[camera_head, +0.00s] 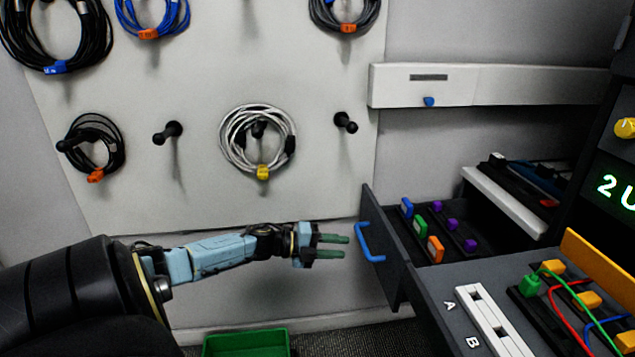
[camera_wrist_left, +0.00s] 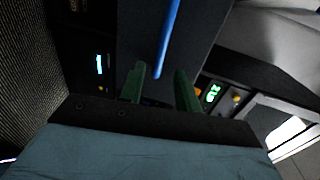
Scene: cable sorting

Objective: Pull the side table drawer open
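The side table drawer (camera_head: 383,255) stands out from the table, and its contents show from above. Its dark front carries a blue bar handle (camera_head: 361,240). My left gripper (camera_head: 346,247) is to the left of the handle, its two green fingers pointing toward it. The fingers are parted with nothing between them, and a small gap seems to separate the tips from the handle. In the left wrist view, the handle (camera_wrist_left: 168,40) runs lengthwise beyond the gap between the open fingers (camera_wrist_left: 160,85). My right gripper is not in view.
Coloured connectors (camera_head: 436,249) lie inside the drawer. A panel with cables and white strips (camera_head: 494,320) is at the lower right. A green bin (camera_head: 245,343) stands on the floor below my left arm. Coiled cables (camera_head: 258,143) hang on the wall board behind.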

